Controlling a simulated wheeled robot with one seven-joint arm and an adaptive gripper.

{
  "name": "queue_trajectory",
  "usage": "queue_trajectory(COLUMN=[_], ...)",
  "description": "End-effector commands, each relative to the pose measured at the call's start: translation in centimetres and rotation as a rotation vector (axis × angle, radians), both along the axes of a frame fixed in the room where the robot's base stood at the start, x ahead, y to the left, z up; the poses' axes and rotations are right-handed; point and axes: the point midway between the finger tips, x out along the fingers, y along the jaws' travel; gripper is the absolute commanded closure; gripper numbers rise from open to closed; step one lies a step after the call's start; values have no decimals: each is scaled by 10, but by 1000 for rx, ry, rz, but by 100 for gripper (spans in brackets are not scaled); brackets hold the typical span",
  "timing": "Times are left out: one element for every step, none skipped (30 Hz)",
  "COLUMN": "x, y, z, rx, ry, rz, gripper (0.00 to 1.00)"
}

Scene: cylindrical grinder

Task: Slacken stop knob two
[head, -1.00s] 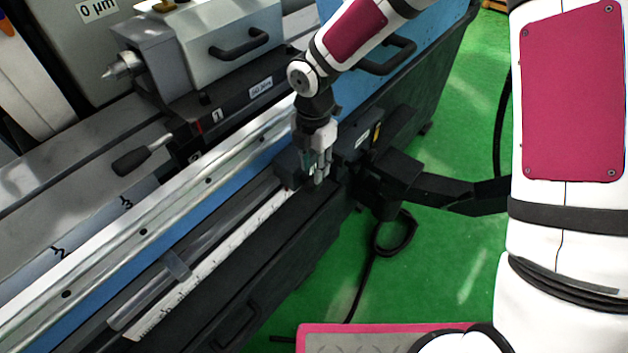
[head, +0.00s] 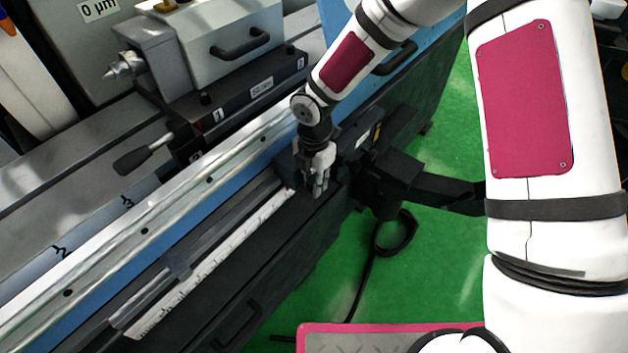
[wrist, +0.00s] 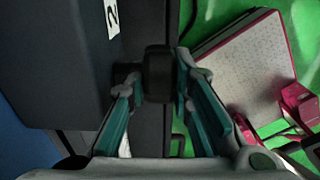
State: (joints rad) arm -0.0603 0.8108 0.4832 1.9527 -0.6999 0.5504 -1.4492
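A black stop knob (wrist: 158,72) sits at the side of a dark block (wrist: 55,60) that bears a white label with a "2" in the wrist view. A narrower black neck joins the knob to the block. My gripper (wrist: 160,85) has its two teal-padded fingers parted, one on each side of the knob. The right fingertip is very near the knob's outer side, and the left one is by its neck. Firm contact cannot be made out. In the head view, my gripper (head: 319,185) points down beside the dark stop block (head: 292,165), which hides the knob.
A white scale (head: 205,265) and a metal rod run along the machine's front. A black bracket arm (head: 440,190) juts out over the green floor to the right of my gripper. A lever with a black handle (head: 132,162) stands on the table to the left.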

Motion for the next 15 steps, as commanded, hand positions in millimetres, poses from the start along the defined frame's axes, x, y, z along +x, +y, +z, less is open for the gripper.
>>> queue_trajectory(x=[0, 0, 0, 0, 0, 0, 0, 0, 0, 0, 0, 0, 0, -1, 0], y=[0, 0, 0, 0, 0, 1, 1, 1, 1, 1, 2, 2, 2, 2, 3], z=[0, 0, 0, 0, 0, 0, 0, 0, 0, -1, -1, -1, -1, -1, -1], rx=[0, 0, -1, -2, -4, -7, -9, -13, -19, -24, -29, -38, -47, -56, -69], ry=[0, 0, -2, -2, -5, -9, -12, -17, -24, -31, -39, -52, -62, -72, -90], rz=[0, 0, 0, 1, 1, 1, 2, 4, 4, 5, 6, 6, 8, 7, 8], gripper=[100, 100, 100, 100, 100, 100, 100, 100, 100, 100, 100, 100, 100, 100, 100])
